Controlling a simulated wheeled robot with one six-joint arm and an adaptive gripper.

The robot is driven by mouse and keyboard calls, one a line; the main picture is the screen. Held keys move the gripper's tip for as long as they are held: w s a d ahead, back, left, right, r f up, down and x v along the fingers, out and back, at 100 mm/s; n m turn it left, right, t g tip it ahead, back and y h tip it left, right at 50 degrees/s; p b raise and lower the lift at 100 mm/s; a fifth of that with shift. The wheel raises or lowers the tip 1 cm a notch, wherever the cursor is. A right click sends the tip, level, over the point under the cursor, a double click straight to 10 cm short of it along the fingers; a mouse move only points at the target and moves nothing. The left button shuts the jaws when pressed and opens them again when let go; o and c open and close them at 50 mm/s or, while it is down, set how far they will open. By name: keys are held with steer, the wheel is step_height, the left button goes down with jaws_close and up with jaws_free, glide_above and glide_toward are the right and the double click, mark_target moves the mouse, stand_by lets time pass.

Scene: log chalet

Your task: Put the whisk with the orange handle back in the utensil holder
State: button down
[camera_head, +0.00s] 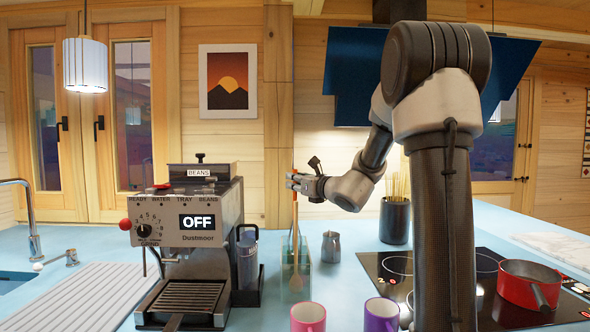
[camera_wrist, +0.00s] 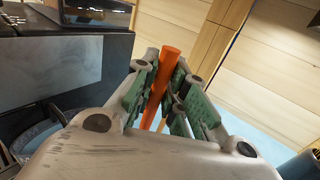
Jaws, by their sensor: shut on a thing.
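My gripper (camera_head: 300,182) is shut on the orange handle (camera_wrist: 169,68) of the whisk, which stands upright between the fingers in the wrist view. In the head view, a thin tan shaft (camera_head: 296,232) runs straight down from my gripper to a wider lower end. That end overlaps a clear, green-edged container (camera_head: 306,286) on the counter, probably the utensil holder. I cannot tell whether the end is inside it or in front of it.
A coffee machine (camera_head: 190,215) stands left of the container. A small metal jug (camera_head: 330,247) and a black pot of thin sticks (camera_head: 395,221) stand to the right. Pink (camera_head: 308,317) and purple (camera_head: 381,315) mugs are in front. A red pan (camera_head: 528,288) sits on the hob.

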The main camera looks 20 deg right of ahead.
step_height(320, 180, down, 8)
steer(key=shift+f, duration=0.1)
stand_by(0.4)
steer(key=shift+f, duration=0.55)
stand_by(0.6)
stand_by(0.3)
steer(key=c, duration=1.4)
jaws_free()
steer(key=shift+o, duration=0.2)
step_height(320, 180, up, 9)
steer(key=shift+f, duration=0.2)
stand_by(0.3)
